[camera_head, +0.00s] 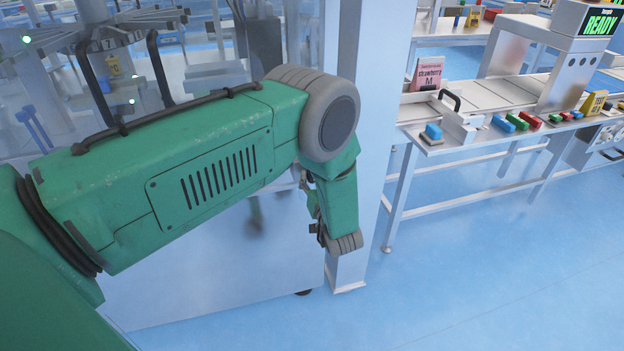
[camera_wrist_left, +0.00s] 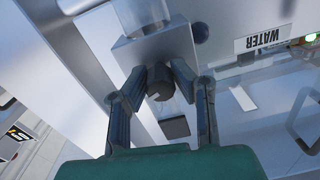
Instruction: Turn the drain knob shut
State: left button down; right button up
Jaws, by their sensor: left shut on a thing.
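In the left wrist view, a dark round knob (camera_wrist_left: 159,86) sticks out from a metal block (camera_wrist_left: 160,49) with a clear tube (camera_wrist_left: 140,14) above it. My left gripper (camera_wrist_left: 158,72) has its two dark fingers on either side of the knob, shut on it. How far the knob is turned cannot be told. In the head view my green left arm reaches in from the left and bends down beside a white post; the knob is hidden there. My right gripper is not in view.
A WATER label (camera_wrist_left: 263,39) is on the panel beside the block. A dark ball-shaped part (camera_wrist_left: 200,32) is close to the fingers. In the head view a white post (camera_head: 372,130) stands right of my arm, and a bench (camera_head: 470,151) is beyond. Blue floor at right is clear.

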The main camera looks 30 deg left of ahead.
pick_arm(q)
jog(key=n+b, duration=0.1)
jog(key=n, duration=0.5)
jog(key=shift+f, duration=0.15)
jog(key=n, duration=0.3)
jog(key=shift+n+b, duration=0.35)
jog(key=shift+n, duration=0.05)
jog(key=shift+s+f+n+h+b, duration=0.1)
jog(key=shift+n+h+b, duration=0.25)
jog(key=shift+n, duration=1.45)
jog(key=shift+d, duration=0.1)
jog(key=c, duration=1.3)
grip_release()
